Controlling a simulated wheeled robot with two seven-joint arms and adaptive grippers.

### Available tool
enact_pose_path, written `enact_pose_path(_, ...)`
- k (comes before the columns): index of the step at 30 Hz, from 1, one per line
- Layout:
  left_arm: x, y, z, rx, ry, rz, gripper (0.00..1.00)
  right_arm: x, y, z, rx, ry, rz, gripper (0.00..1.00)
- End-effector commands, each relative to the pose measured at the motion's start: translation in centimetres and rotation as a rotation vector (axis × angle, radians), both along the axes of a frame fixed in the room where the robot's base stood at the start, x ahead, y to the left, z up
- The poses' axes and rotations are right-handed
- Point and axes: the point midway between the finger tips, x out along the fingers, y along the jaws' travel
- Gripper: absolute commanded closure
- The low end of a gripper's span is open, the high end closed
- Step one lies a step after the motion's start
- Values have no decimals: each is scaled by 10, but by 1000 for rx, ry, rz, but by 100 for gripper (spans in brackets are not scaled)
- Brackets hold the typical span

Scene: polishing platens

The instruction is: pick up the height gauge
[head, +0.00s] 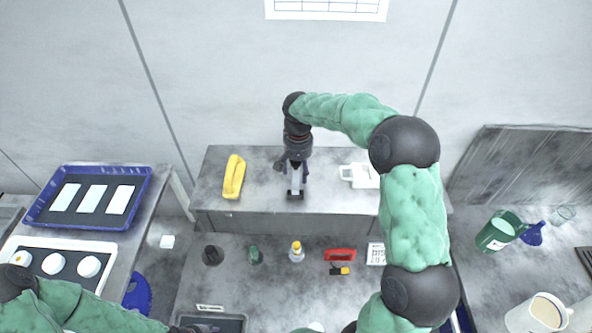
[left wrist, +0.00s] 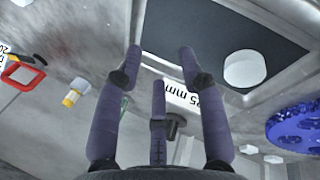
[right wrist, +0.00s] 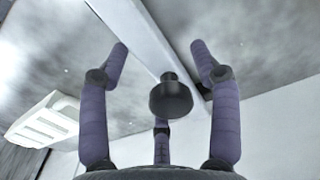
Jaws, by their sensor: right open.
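The height gauge (head: 296,183) stands on the raised shelf at the back, with a pale upright column and a dark base. In the right wrist view its column (right wrist: 148,40) runs between my fingers, and a black round knob (right wrist: 171,98) shows close to the palm. My right gripper (head: 293,168) is open, with its fingers on either side of the column; no firm contact is visible. My left gripper (left wrist: 160,58) is open and empty above a dark-floored tray (left wrist: 215,35) holding a white disc. In the head view it is mostly cut off at the bottom edge.
On the shelf (head: 330,200), a yellow object (head: 234,177) lies left of the gauge and a white handled object (head: 361,175) stands to its right. Below are small bottles, a red object (head: 340,255) and a sign. A blue tray (head: 143,200) is at left.

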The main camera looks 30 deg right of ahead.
Motion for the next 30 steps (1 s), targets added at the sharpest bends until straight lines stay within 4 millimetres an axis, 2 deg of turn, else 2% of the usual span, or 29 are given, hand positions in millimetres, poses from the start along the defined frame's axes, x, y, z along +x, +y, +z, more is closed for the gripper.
enact_pose_path(3,0,0,1,0,0,0,60,0,0,-9,0,1,0,37)
enact_pose_path(10,0,0,1,0,0,0,60,0,0,-11,0,0,0,37)
enact_pose_path(11,0,0,1,0,0,0,60,0,0,-11,0,0,0,39)
enact_pose_path(15,0,0,1,0,0,0,60,0,0,-11,0,0,0,79)
enact_pose_path(17,0,0,1,0,0,0,60,0,0,-11,0,0,0,96)
enact_pose_path(18,0,0,1,0,0,0,60,0,0,-11,0,0,0,100)
enact_pose_path(30,0,0,1,0,0,0,60,1,0,-6,-1,-3,-1,100)
